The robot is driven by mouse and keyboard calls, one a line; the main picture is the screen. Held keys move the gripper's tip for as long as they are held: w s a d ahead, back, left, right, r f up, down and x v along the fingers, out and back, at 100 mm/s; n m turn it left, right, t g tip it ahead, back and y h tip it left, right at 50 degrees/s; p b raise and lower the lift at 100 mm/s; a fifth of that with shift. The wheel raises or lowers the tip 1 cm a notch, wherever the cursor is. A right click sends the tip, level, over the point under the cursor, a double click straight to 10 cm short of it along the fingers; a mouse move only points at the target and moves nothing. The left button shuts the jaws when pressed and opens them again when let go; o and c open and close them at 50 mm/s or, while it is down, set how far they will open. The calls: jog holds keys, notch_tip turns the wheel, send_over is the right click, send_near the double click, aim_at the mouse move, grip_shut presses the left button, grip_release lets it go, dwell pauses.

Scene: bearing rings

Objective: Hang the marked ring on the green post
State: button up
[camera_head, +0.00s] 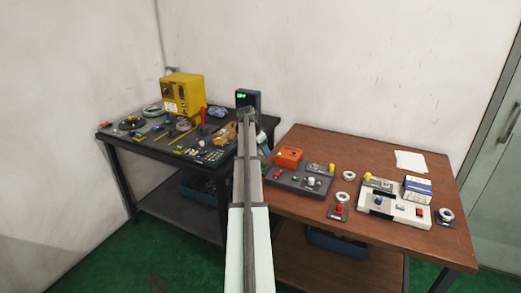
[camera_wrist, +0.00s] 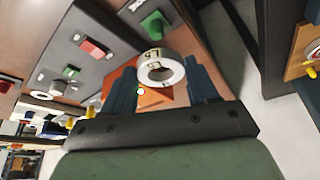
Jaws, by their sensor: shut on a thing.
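My gripper (camera_wrist: 162,84) shows in the wrist view, with a blue-grey finger on each side of a white ring (camera_wrist: 178,71). It is shut on this ring, which has dark printed characters on its side and an open hole facing the camera. The green post (camera_wrist: 155,23) stands on a grey board, just past the ring in the picture; the ring looks apart from it. In the head view my arm hides the gripper and the held ring.
The grey board (camera_wrist: 65,60) also bears a red block (camera_wrist: 92,47). An orange box (camera_head: 289,154) stands by it. Loose white rings (camera_head: 349,176) lie on the brown table (camera_head: 330,143), right of the board. A white board (camera_head: 421,217) with coloured parts stands further right.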

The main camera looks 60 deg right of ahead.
aim_at(263, 164)
jog(key=shift+f, duration=2)
jog(key=shift+f, duration=1.7)
dwell(1.0)
jog(key=o, duration=1.4)
jog(key=shift+r, duration=0.1)
notch_tip(263, 164, up, 7)
jog(key=shift+r, duration=0.15)
dwell(0.9)
